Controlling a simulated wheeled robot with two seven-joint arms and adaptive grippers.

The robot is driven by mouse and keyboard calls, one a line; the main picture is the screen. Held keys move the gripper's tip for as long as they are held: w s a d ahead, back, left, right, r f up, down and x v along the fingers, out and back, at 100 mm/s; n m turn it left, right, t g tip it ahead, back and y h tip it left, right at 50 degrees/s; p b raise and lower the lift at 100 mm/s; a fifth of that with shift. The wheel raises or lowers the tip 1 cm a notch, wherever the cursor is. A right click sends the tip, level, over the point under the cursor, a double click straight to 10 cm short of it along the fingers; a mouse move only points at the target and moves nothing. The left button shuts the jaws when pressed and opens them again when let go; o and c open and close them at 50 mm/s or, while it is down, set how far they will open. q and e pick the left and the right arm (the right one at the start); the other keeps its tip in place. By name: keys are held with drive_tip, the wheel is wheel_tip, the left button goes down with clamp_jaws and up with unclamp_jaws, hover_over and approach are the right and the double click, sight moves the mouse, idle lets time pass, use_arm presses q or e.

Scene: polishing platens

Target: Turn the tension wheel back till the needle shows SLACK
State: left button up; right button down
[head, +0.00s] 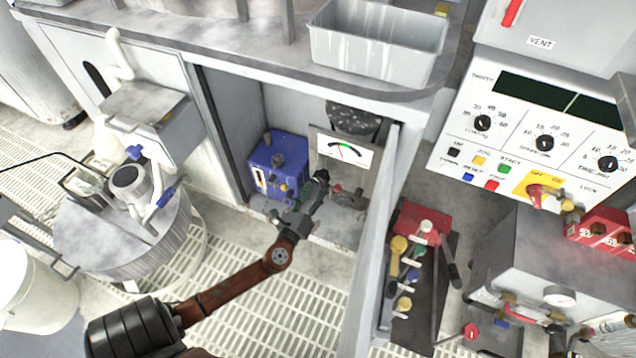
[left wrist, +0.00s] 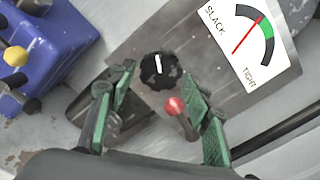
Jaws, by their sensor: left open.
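The tension gauge is a white panel (head: 346,149) inside the open cabinet; it also shows in the left wrist view (left wrist: 283,55). A black scalloped knob with a white mark (left wrist: 158,70), apparently the tension wheel, sits on the grey plate beside the gauge. A red-tipped lever (left wrist: 176,106) stands close to it. My left gripper (head: 311,195) is open, its green-padded fingers (left wrist: 160,82) spread either side of the knob and lever. Contact cannot be told. My right gripper is out of view.
A blue box (head: 279,165) with yellow and black knobs stands left of the gauge. The open cabinet door (head: 384,220) stands close on the right. A red-and-black lever unit (head: 421,232) lies beyond the door.

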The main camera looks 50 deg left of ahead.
use_arm(q)
drive_tip(key=v, duration=0.8)
drive_tip(key=shift+s+d, duration=0.25)
drive_tip(key=shift+s, duration=0.1)
